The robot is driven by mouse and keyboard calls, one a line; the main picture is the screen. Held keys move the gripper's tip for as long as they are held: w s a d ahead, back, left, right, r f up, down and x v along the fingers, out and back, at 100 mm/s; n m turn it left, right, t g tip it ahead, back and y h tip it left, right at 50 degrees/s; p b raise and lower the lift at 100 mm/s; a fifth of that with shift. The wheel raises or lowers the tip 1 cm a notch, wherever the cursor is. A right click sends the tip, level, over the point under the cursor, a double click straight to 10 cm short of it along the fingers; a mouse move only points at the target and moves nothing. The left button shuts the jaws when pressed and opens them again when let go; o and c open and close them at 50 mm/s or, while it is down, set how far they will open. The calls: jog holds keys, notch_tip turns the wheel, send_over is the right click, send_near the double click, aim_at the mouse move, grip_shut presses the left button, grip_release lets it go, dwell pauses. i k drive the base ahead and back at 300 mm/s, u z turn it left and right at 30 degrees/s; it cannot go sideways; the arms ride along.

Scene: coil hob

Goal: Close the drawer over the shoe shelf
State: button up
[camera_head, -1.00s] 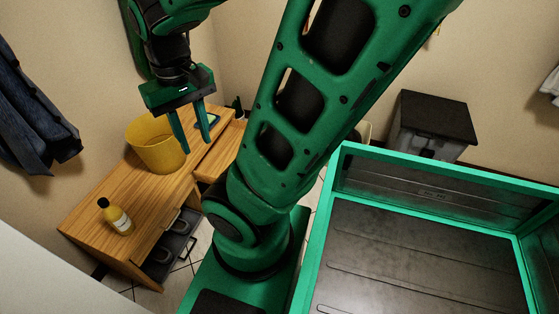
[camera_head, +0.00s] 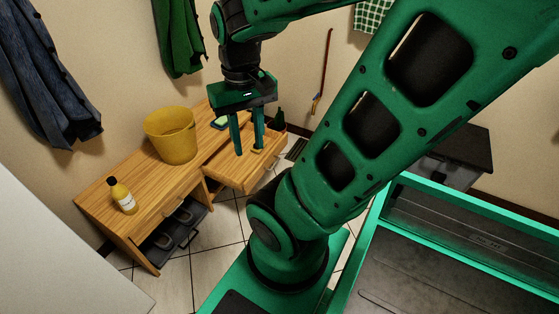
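A wooden bench (camera_head: 125,190) runs along the wall. At its right end a wooden drawer (camera_head: 232,179) is pulled out, with a handle on its front. Another drawer front (camera_head: 185,194), with a handle, sits over the shoe shelf (camera_head: 165,245) on the left and looks about flush. The shelf holds dark shoes. My gripper (camera_head: 248,150) is open and points down over the pulled-out drawer. Its fingers are apart and hold nothing. Whether the fingertips are inside the drawer or above it is hard to tell.
A yellow bucket (camera_head: 170,137) and a yellow bottle (camera_head: 122,196) stand on the bench top. A small tan thing (camera_head: 258,151) lies in the open drawer, close to a fingertip. Tiled floor (camera_head: 222,230) is clear in front of the bench.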

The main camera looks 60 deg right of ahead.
aim_at(241, 174)
jog(key=z, duration=1.45)
jog(key=i, duration=1)
jog(key=k, duration=1)
jog(key=u, duration=0.4)
jog(key=i, duration=0.75)
jog(key=z, duration=0.15)
